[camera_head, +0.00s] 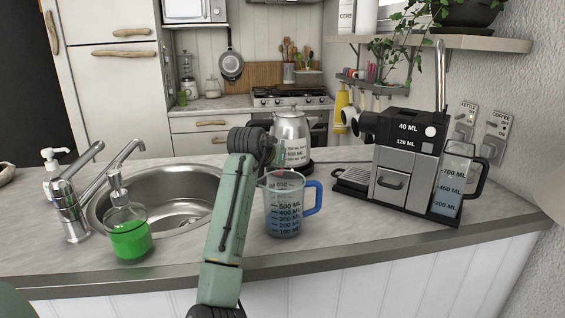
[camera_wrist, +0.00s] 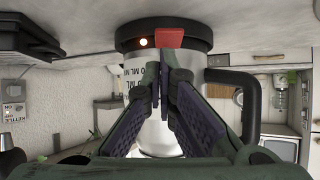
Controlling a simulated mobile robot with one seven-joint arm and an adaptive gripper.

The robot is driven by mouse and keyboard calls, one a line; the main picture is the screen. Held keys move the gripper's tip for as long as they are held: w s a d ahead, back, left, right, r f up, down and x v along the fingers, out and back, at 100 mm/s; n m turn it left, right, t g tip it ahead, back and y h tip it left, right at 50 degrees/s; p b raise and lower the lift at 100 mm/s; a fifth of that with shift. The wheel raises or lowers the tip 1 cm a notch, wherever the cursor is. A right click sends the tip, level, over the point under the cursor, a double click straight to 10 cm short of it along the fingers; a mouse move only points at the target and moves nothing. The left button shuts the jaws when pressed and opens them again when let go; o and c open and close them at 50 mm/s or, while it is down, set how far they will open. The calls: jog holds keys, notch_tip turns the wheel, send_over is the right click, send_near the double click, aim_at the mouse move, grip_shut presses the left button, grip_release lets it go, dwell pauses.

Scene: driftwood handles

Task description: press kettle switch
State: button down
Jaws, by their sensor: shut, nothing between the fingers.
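The silver kettle (camera_head: 291,130) stands on its black base (camera_head: 300,167) on the counter, partly hidden behind my arm. In the wrist view the picture is upside down, with the kettle's metal body (camera_wrist: 158,135) below its black base (camera_wrist: 195,34). In the head view my gripper (camera_head: 276,150) is beside the kettle.
A measuring jug (camera_head: 284,215) with a blue handle stands close in front of the kettle. The coffee machine (camera_head: 402,158) is to the right, the sink (camera_head: 172,190) and green soap bottle (camera_head: 129,232) to the left. A wall switch labelled kettle (camera_head: 465,120) is at the right.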

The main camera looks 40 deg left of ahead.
jog(key=shift+w+f, duration=0.15)
jog(key=shift+f, duration=0.15)
jog(key=shift+w+a+r+p, duration=0.1)
jog(key=shift+r+p, duration=0.15)
jog(key=shift+p, duration=0.35)
jog(key=shift+w+a+r, duration=0.1)
jog(key=shift+w+a, duration=0.05)
jog(key=shift+a, duration=0.05)
jog(key=shift+r, duration=0.2)
